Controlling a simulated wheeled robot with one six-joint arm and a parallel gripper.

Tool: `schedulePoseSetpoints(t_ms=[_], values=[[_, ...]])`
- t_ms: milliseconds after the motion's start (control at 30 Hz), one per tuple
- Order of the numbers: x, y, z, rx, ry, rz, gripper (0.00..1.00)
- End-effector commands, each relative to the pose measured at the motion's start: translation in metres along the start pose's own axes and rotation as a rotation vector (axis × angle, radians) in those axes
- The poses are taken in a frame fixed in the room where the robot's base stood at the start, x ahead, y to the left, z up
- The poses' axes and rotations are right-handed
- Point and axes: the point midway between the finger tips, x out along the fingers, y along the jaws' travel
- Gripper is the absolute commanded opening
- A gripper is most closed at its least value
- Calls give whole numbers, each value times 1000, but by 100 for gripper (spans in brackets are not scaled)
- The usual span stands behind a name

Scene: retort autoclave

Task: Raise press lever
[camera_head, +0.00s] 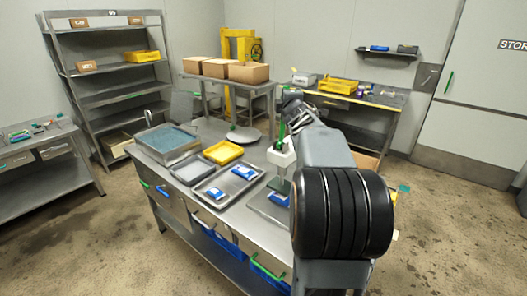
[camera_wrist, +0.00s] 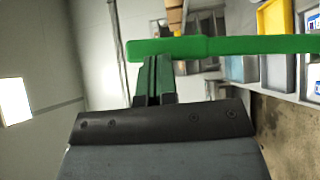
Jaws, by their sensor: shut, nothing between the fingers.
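The press (camera_head: 282,157) stands on the metal worktable and has a pale head. Its green lever (camera_head: 281,131) sticks up beside the head, partly hidden by my arm. In the wrist view the green lever (camera_wrist: 225,46) lies across the picture just past my fingertips. My gripper (camera_wrist: 158,62) is shut with nothing between its fingers. The fingertips are right at the lever's underside in that view; I cannot tell if they touch it. In the head view my arm covers most of my gripper.
On the worktable (camera_head: 190,190) are a basin of blue liquid (camera_head: 168,138), a yellow tray (camera_head: 223,152), and a grey tray (camera_head: 215,197) with blue-white packs. A raised shelf (camera_head: 215,82) with cardboard boxes stands behind.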

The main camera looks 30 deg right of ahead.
Motion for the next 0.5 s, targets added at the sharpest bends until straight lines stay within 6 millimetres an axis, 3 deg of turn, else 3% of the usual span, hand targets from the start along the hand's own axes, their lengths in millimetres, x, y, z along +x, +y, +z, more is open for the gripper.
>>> schedulePoseSetpoints(t_ms=[233,500], values=[[-25,-3,-31,-1,6,6,0],[-79,8,-27,0,-1,3,0]])
